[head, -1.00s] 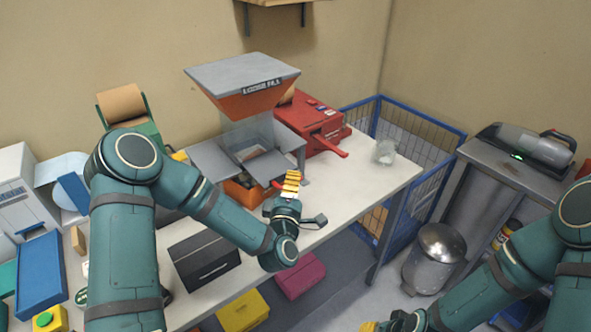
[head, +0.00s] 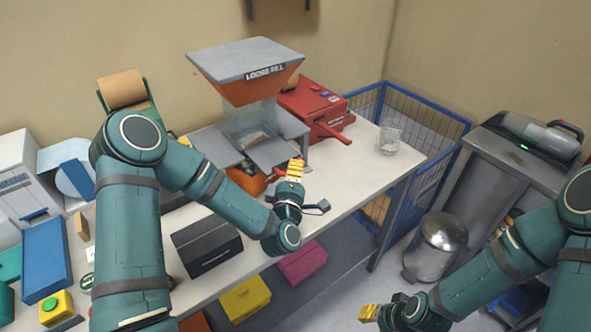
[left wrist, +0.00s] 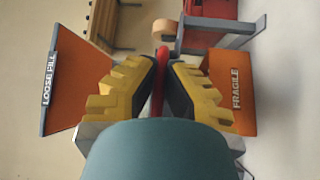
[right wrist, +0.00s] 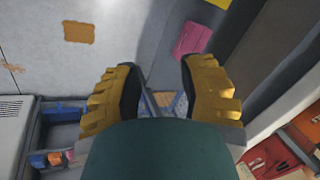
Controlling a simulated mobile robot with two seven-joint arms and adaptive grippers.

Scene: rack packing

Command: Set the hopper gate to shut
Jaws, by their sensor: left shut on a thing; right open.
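The hopper (head: 248,88), with a grey lid, an orange body and a "LOOSE FILL" label, stands on the white table. Its label also shows in the left wrist view (left wrist: 48,80). My left gripper (head: 297,170) is at the hopper's lower front. In the left wrist view my left fingers (left wrist: 160,85) are shut on a red handle (left wrist: 158,78), which runs between them. The handle is mostly hidden by the fingers, and the gate's position cannot be told. My right gripper (head: 368,312) is open and empty, low in front of the table; its spread fingers show in the right wrist view (right wrist: 158,90).
A red machine with a lever (head: 316,108) stands right of the hopper, near a clear glass container (head: 390,140). A black box (head: 206,247) sits at the table's front. A blue wire cage (head: 425,130) and a metal bin (head: 437,245) stand to the right.

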